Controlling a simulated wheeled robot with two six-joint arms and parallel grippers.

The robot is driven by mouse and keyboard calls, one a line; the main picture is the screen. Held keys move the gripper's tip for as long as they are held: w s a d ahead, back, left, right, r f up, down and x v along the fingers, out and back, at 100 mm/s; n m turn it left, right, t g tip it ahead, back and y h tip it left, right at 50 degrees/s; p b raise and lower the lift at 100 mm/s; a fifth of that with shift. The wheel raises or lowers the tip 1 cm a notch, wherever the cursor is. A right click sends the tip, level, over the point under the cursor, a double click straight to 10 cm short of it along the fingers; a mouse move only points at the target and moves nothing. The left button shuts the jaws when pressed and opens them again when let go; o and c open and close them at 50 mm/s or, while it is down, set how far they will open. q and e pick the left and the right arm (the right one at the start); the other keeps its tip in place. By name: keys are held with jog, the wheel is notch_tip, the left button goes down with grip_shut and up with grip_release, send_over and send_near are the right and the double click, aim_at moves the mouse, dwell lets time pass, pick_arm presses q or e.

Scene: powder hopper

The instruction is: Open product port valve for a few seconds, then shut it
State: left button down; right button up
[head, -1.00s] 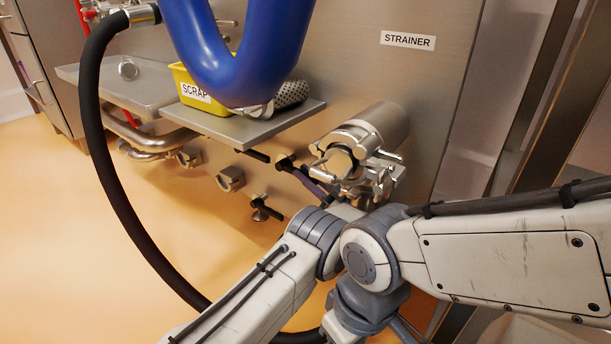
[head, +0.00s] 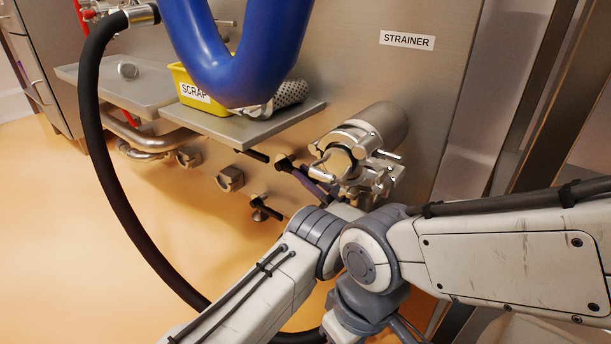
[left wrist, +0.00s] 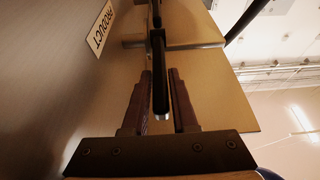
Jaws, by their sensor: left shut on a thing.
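The product valve's black handle (left wrist: 159,58) runs lengthwise between the two brown fingers of my left gripper (left wrist: 160,74) in the left wrist view. The gripper is shut on it. A PRODUCT label (left wrist: 99,30) is on the steel wall beside it. In the head view, a dark finger of my left gripper (head: 309,177) shows below the shelf by a dark valve part (head: 284,163). My arm and the strainer fittings hide much of the grip there. Whether the valve is open cannot be told. My right gripper is not in view.
The strainer housing (head: 378,128) with its clamps is close to the right of the grip. A steel shelf (head: 230,128) carries a yellow SCRAP bin (head: 186,78). Another black-handled valve (head: 262,207) is lower. A thick blue tube (head: 236,75) and black hose (head: 98,160) hang in front.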

pick_arm(q)
jog(key=shift+r+g+h+p, duration=0.35)
jog(key=shift+r+p, duration=0.25)
jog(key=shift+p, duration=0.6)
jog(key=shift+a+h+p, duration=0.1)
jog(key=shift+h+p, duration=0.15)
jog(key=shift+p, duration=0.2)
jog(key=shift+w+f, duration=0.1)
jog(key=c, duration=0.7)
grip_release()
